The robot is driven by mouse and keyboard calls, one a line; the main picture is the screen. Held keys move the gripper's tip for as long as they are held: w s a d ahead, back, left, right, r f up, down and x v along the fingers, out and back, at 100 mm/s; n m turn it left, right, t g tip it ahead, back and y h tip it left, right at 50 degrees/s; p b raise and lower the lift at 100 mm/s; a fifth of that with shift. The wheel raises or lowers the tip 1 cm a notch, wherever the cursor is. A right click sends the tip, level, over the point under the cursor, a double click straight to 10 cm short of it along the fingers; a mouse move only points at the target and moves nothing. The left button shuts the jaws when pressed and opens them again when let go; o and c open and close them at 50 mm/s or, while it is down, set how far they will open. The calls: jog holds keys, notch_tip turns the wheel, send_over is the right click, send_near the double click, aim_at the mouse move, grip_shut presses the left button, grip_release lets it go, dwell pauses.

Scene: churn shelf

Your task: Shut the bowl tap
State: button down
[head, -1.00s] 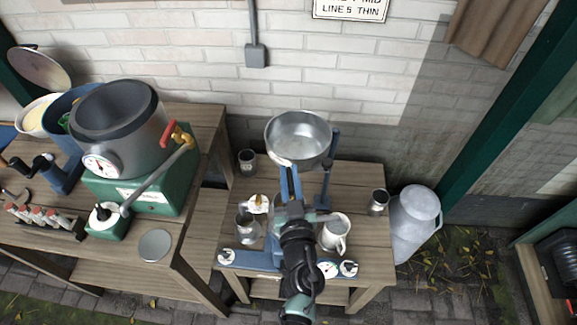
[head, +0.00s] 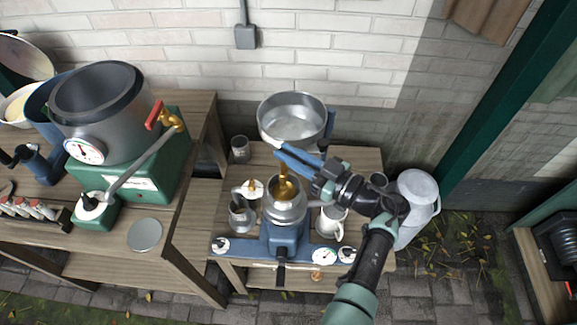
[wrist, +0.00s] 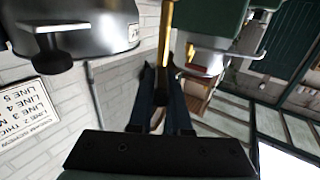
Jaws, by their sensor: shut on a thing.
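The silver bowl (head: 292,118) stands raised on its post at the back of the right-hand table. A brass tap part (head: 284,178) hangs in front of and below it, over the round metal cup of the blue separator (head: 284,238). My gripper (head: 280,150) reaches in from the right, its blue fingers at the top of the brass part under the bowl's near rim. In the wrist view the fingers (wrist: 161,78) close at a narrow brass bar (wrist: 167,35). The bowl's side (wrist: 105,25) shows at upper left there. The fingers hide the exact contact.
A large milk can (head: 416,205) stands on the ground at right. The left table holds a steel vat (head: 95,110) with a red-handled tap (head: 155,115).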

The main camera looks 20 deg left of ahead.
jog(key=shift+w+f+n+g+y+b, duration=0.1)
jog(key=shift+w+n+g+y+b, duration=0.1)
jog(key=shift+n+g+b, duration=1.2)
jog(key=shift+w+f+n+g+y+b, duration=0.15)
jog(key=shift+g+b, duration=0.75)
jog(key=shift+b, duration=1.85)
jog(key=n+g+b, duration=0.1)
jog(key=g+b, duration=0.1)
jog(key=b, duration=0.3)
jog(key=n+g+b, duration=0.1)
jog(key=b, duration=0.4)
jog(key=shift+w+f+g, duration=0.1)
jog(key=shift+w+g, duration=0.1)
jog(key=shift+g, duration=0.2)
jog(key=n+g+b, duration=0.1)
jog(key=b, duration=0.4)
jog(key=shift+r+n+g+h+b, duration=0.25)
jog(key=shift+r+g+h+b, duration=0.2)
jog(key=shift+b, duration=0.8)
jog(key=c, duration=0.9)
grip_release()
jog(key=shift+o, duration=0.2)
